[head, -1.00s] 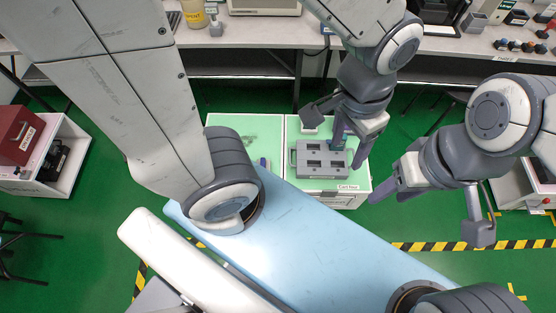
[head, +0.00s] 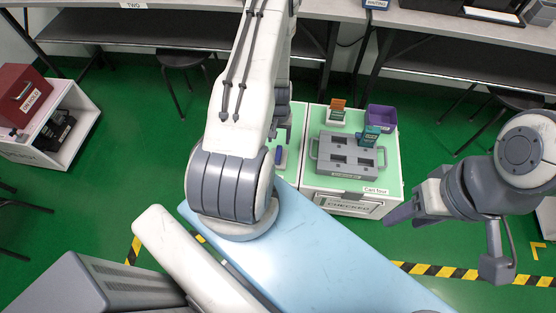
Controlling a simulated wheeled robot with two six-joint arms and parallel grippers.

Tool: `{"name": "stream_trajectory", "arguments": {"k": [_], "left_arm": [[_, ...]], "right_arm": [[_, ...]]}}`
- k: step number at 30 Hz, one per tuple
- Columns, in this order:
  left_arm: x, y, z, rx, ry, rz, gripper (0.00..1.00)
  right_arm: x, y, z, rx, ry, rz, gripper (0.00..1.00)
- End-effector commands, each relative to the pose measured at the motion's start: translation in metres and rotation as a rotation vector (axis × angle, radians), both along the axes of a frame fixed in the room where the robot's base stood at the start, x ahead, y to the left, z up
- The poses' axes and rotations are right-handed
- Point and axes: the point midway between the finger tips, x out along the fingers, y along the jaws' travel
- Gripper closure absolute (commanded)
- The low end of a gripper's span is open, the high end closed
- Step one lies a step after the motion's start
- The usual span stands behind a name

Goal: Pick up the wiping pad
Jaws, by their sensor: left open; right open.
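A small blue and pale item (head: 281,158), possibly the wiping pad, lies on the green-topped left part of the cart, just right of my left arm. It is too small to be sure. My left gripper (head: 281,116) is mostly hidden behind my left arm. Only grey parts of it show above the left part of the cart, near that item and apart from it in the picture. My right gripper (head: 446,238) is open and empty at the right, over the floor, with its fingers wide apart.
On the right cart top (head: 393,178) stand a grey slotted tray (head: 349,168) holding a teal tester (head: 371,136), an orange and green tester (head: 337,108) in a stand, and a purple bin (head: 381,118). A bench (head: 440,25) runs behind. A red box (head: 22,103) sits far left.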

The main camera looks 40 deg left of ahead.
Motion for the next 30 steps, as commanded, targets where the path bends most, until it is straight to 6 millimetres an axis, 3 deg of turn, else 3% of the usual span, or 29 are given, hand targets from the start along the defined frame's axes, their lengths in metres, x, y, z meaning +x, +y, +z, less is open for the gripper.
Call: {"name": "stream_trajectory", "arguments": {"k": [9, 17, 30], "left_arm": [[0.0, 0.0, -0.044, 0.0, 0.0, 0.0, 0.38], [0.0, 0.0, -0.053, 0.0, 0.0, -0.001, 0.38], [-0.003, -0.001, -0.099, -0.001, 0.001, -0.001, 0.38]], "right_arm": [[0.0, 0.0, -0.041, 0.0, 0.0, 0.0, 0.5], [0.0, 0.0, -0.051, 0.0, 0.0, 0.0, 0.5], [0.0, 0.0, -0.105, 0.0, 0.0, 0.0, 0.5]]}}
